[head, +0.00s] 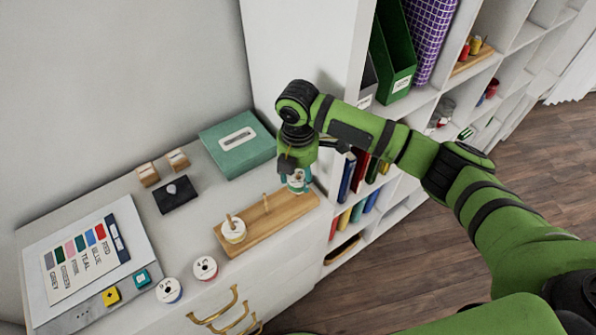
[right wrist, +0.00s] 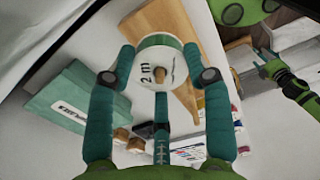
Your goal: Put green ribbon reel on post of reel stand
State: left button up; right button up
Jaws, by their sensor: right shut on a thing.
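The green ribbon reel (head: 297,182) is white with a green rim and a "2 m" label; it also shows in the right wrist view (right wrist: 150,62). My right gripper (head: 294,170) is shut on it, its teal fingers around the rim. The reel is at the right end of the wooden reel stand (head: 284,214). A brown wooden tip shows in the reel's hole; I cannot tell how far down the reel sits. A bare post (head: 265,203) stands mid-stand. My left arm shows small in the right wrist view, its gripper (right wrist: 266,58) too small to read.
A white reel (head: 232,230) sits on the stand's left post. Two loose reels (head: 205,268) (head: 169,290) lie near the cabinet's front edge. A teal box (head: 238,145) is behind the stand, and a shelf unit (head: 395,108) stands close on the right.

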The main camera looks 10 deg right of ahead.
jog(key=shift+f, duration=0.45)
jog(key=o, duration=1.1)
jog(key=shift+c, duration=0.2)
jog(key=shift+r, duration=0.1)
notch_tip(320, 180, up, 12)
